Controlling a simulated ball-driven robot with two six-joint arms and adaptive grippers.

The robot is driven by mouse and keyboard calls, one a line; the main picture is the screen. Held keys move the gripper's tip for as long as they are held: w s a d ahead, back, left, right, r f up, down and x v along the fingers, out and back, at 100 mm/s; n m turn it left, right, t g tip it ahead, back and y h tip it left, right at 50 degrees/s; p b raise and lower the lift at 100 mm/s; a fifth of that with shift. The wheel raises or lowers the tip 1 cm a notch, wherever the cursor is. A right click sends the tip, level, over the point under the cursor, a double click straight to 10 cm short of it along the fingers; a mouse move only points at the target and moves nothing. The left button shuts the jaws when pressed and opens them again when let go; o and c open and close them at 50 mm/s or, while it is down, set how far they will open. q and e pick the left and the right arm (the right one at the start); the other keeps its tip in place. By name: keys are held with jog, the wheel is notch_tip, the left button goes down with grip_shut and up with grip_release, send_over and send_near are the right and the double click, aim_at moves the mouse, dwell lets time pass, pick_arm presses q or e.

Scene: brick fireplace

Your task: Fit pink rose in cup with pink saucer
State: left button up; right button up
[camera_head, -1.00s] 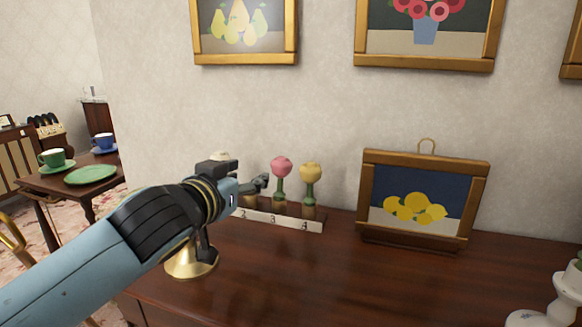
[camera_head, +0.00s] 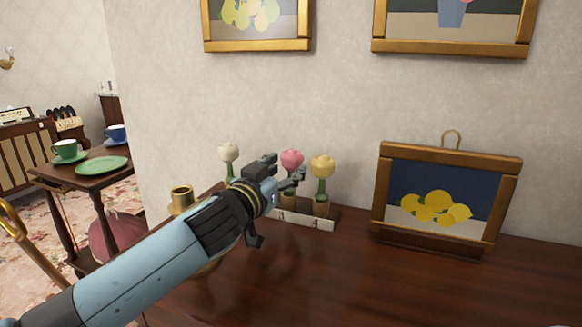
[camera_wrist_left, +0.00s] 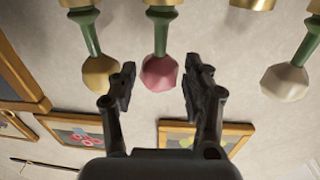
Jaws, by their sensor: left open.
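The pink rose (camera_head: 291,158) stands upright in a holder on the brown cabinet by the wall, partly hidden by my left gripper. My left gripper (camera_head: 285,170) is open at the rose. In the left wrist view, which is upside down, the pink rose head (camera_wrist_left: 161,73) lies between the two spread fingers (camera_wrist_left: 160,82), and its green stem sits in a brass socket. I cannot tell if the fingers touch it. A green cup (camera_head: 66,148) and a blue cup (camera_head: 116,132) stand on a side table at the left. No pink saucer shows. My right gripper is not in view.
A brass vessel (camera_head: 182,197) stands behind my left arm. A framed lemon picture (camera_head: 445,200) stands to the right. The cabinet's front is clear.

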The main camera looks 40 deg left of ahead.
aim_at(287, 168)
pick_arm(q)
jog(key=w, duration=0.3)
jog(key=shift+w+a, duration=0.15)
jog(key=shift+a, duration=0.1)
jog(key=c, duration=0.9)
